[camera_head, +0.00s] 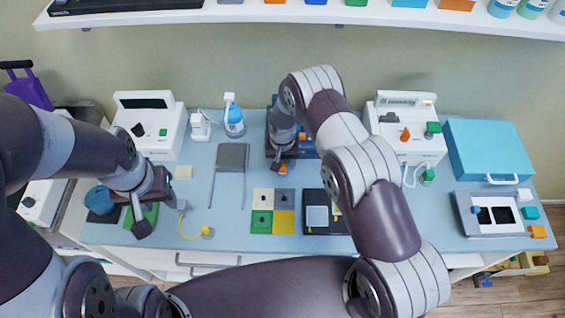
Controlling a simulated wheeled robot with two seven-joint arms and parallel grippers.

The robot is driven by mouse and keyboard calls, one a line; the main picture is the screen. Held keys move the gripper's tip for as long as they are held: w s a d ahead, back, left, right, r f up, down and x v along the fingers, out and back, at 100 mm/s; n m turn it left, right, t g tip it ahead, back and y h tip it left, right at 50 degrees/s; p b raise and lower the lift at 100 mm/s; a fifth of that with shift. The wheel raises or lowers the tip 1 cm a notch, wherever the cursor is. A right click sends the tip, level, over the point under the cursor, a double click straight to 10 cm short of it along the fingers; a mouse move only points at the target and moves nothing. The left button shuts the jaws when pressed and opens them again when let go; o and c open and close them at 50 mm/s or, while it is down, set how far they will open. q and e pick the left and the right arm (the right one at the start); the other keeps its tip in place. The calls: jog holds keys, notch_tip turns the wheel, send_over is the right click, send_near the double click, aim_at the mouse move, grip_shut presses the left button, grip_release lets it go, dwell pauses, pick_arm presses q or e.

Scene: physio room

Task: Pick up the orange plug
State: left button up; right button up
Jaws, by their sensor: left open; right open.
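A small orange piece (283,168), which looks like the orange plug, shows at the fingertips of my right gripper (281,157). That gripper points down over a dark blue tray (309,153), and the hand and arm hide much of the tray. It is open; I cannot tell whether its fingers touch the orange piece. Another orange plug-like piece (405,134) stands on the front of the white machine (419,151) at the right, well apart from both grippers. My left gripper (150,203) is open and low at the left, near a green pad (148,217).
The blue-grey table (232,225) also holds a four-coloured board (263,222), a yellow cable (189,233) and a white machine (150,118) at the left. A cyan case (490,146) stands at the right. A shelf (240,14) hangs above. The front middle is partly clear.

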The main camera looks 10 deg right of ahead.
jog(key=shift+f, duration=0.95)
pick_arm(q)
jog(key=shift+r, duration=0.45)
pick_arm(e)
jog(key=shift+f, duration=0.1)
jog(key=c, duration=0.8)
